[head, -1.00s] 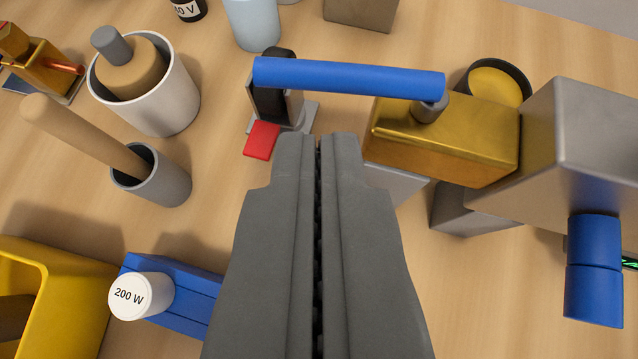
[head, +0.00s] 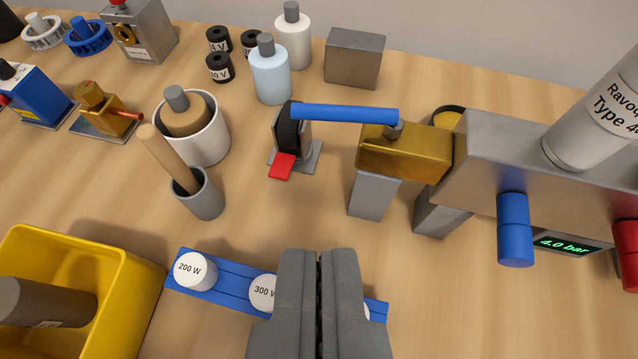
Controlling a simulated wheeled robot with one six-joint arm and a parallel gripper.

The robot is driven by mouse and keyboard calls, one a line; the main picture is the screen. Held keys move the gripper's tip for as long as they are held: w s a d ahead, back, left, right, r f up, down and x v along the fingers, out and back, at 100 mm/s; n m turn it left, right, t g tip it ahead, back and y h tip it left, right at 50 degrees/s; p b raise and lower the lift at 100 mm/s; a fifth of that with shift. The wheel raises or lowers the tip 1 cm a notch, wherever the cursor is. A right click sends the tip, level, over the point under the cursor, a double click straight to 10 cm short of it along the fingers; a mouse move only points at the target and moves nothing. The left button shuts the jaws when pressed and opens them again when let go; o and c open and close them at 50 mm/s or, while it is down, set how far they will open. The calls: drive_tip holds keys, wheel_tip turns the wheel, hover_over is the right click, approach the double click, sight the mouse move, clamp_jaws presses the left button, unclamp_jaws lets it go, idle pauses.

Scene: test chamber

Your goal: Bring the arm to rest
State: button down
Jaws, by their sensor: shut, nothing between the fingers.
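My gripper (head: 318,256) is at the bottom middle of the head view. Its two grey fingers are shut against each other with nothing between them. It is in front of the blue rail (head: 232,286) and hides part of it. The rail carries white round pieces, one marked 200 W (head: 195,271) and one marked 300 W (head: 264,292); another is mostly hidden behind my gripper.
A brass block with a blue lever (head: 345,112) joins a grey machine (head: 480,150) with a 4.0 bar display (head: 562,243). A yellow bin (head: 140,290) stands at lower left. Cups, bottles and small devices stand behind. Bare table lies right of my gripper.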

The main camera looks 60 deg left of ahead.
drive_tip(key=s+d+f+m+t+h, duration=0.1)
drive_tip(key=s+d+m+t+h, duration=0.1)
drive_tip(key=s, duration=0.7)
drive_tip(key=s+d+f+m+t+h, duration=0.2)
drive_tip(key=s+m+t, duration=0.4)
drive_tip(key=s, duration=0.3)
drive_tip(key=s+d+f+m+t+h, duration=0.2)
drive_tip(key=s+d+m+t+h, duration=0.1)
drive_tip(key=s, duration=0.6)
drive_tip(key=m+h, duration=0.1)
drive_tip(key=h, duration=0.1)
drive_tip(key=shift+s+d+f+t+h, duration=0.2)
drive_tip(key=shift+d+t+h, duration=0.1)
drive_tip(key=shift+d+t, duration=0.1)
